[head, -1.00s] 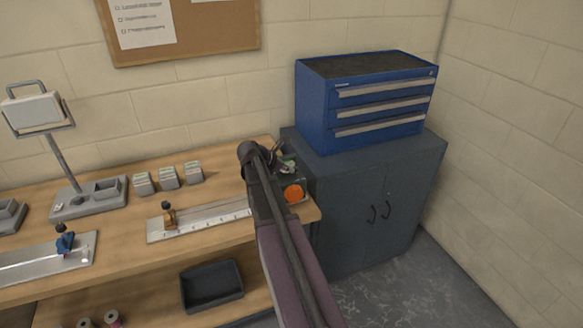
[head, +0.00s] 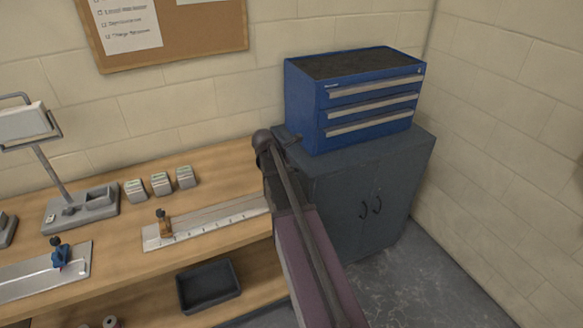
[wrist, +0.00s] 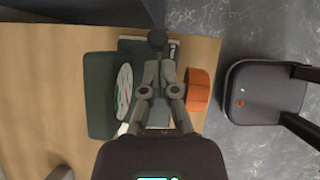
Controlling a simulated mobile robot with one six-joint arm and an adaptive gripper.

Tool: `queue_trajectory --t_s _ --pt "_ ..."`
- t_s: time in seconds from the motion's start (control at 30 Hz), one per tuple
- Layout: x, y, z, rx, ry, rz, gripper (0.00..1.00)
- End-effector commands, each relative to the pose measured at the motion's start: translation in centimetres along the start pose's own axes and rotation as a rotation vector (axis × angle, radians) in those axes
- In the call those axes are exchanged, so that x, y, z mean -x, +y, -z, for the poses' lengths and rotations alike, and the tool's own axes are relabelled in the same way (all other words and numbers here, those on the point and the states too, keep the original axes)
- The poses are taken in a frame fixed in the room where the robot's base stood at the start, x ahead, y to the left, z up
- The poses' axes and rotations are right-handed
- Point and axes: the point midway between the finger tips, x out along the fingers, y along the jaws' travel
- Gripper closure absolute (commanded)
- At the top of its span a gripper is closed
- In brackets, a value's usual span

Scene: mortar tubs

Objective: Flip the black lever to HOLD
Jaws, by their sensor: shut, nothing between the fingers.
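In the wrist view, a dark green box (wrist: 100,95) lies on the wooden bench, with a pale round dial (wrist: 124,88) and an orange part (wrist: 198,89) on its right side. A black ball knob (wrist: 157,39), which looks like the end of the black lever, shows just beyond my fingertips. My gripper (wrist: 158,68) is shut and empty over the box. I cannot tell whether it touches the knob. The fingers hide the lever's shaft, and no HOLD mark is readable.
The bench edge lies close right of the box, with grey floor (wrist: 205,30) beyond. In the head view, a dark cabinet (head: 335,195) bearing a blue drawer chest (head: 300,105) stands right of the bench. A ruler rail (head: 215,222) and several small blocks (head: 161,183) lie left.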

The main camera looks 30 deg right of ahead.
Motion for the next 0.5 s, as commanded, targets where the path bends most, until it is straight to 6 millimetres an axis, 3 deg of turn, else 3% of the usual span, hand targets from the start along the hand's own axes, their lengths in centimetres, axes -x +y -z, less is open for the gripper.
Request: queue_trajectory --t_s 0.5 --pt "2.0 0.7 0.6 0.018 -0.002 -0.011 1.00"
